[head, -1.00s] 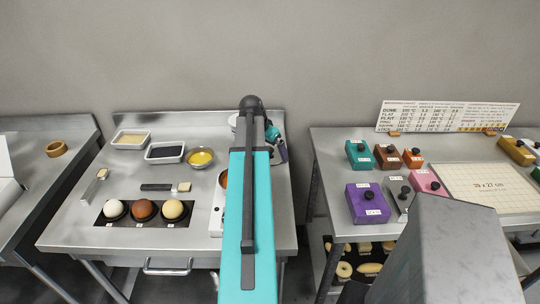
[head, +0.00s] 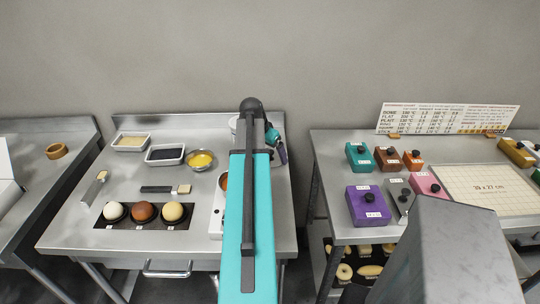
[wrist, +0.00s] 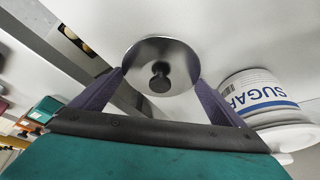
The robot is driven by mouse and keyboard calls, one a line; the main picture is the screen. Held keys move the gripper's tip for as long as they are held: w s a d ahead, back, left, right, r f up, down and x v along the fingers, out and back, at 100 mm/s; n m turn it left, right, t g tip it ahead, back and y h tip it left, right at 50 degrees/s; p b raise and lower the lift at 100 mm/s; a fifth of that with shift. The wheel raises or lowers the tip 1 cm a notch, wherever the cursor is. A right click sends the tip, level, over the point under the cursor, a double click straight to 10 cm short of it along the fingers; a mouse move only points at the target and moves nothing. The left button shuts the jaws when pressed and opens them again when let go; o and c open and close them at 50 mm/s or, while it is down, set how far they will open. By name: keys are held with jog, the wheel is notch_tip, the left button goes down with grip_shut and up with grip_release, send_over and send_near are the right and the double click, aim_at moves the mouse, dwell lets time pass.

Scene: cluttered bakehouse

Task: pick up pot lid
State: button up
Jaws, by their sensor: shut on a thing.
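The pot lid (wrist: 178,60) is a round, shiny metal disc with a dark knob, in the middle of the wrist view. My gripper (wrist: 161,80) is shut on it, with one purple finger at each side of its rim. The wrist view is tilted, and I cannot tell how high the lid is. In the head view my teal arm hides the lid; only a small part of my gripper (head: 280,153) shows beyond the arm, over the right side of the middle steel table.
A sugar tin (wrist: 258,92) stands close to the right finger in the wrist view. The middle table (head: 80,216) holds a bowl of yellow liquid (head: 201,159), two trays, brushes and several dough balls. Another table with coloured boxes (head: 367,205) stands to the right.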

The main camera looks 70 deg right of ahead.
jog(key=shift+r, duration=0.1)
jog(key=shift+r+b, duration=1.15)
jog(key=shift+r, duration=3.8)
jog(key=shift+w, duration=0.1)
